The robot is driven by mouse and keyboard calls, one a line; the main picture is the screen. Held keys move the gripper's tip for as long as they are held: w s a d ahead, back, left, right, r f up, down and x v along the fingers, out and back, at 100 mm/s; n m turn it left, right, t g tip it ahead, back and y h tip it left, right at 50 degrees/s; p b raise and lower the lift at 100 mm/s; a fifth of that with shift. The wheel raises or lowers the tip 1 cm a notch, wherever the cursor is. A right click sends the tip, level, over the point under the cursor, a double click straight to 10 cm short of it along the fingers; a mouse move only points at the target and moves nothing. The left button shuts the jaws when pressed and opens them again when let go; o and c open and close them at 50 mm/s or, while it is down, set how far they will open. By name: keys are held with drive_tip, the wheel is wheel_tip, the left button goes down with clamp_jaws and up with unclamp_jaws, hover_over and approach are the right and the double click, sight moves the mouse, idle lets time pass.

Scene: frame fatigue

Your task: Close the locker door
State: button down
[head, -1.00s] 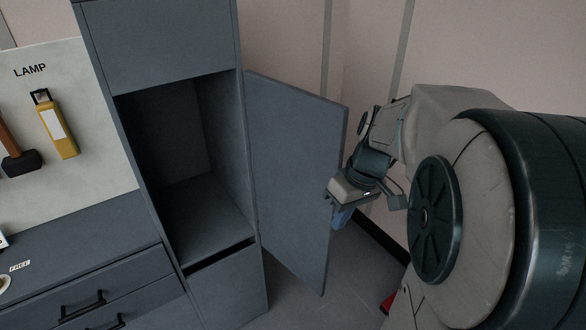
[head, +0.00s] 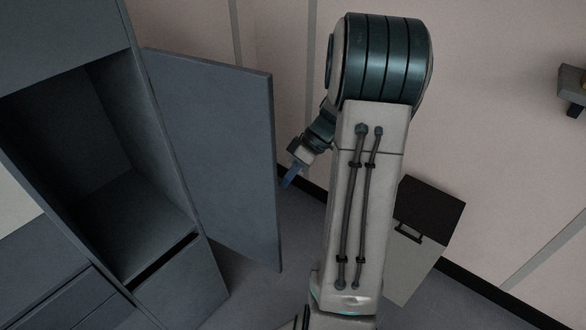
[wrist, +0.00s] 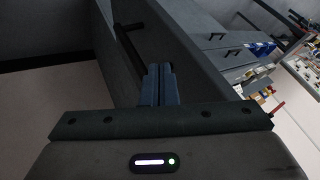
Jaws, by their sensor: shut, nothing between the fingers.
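The locker (head: 182,284) stands at the left in the head view, with its dark compartment (head: 125,165) exposed. The locker door (head: 222,150) is a grey panel swung wide open to the right of the compartment. My gripper (head: 288,181) is to the right of the door's free edge, with its blue fingers pointing down. In the head view there is a small gap between the fingers and the door edge. In the wrist view the blue fingers (wrist: 158,84) are together and hold nothing. A grey panel surface shows beyond them; I cannot tell if they touch it.
A grey box with a dark lid and handle (head: 428,215) stands by the wall to the right of my arm. Drawers with dark handles (wrist: 222,42) and a cluttered surface (wrist: 268,78) show in the wrist view. Floor is clear below the door.

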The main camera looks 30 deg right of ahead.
drive_tip(key=x, duration=0.5)
drive_tip(key=shift+a+f+p, duration=0.2)
drive_tip(key=shift+f+p, duration=0.05)
drive_tip(key=shift+p, duration=0.1)
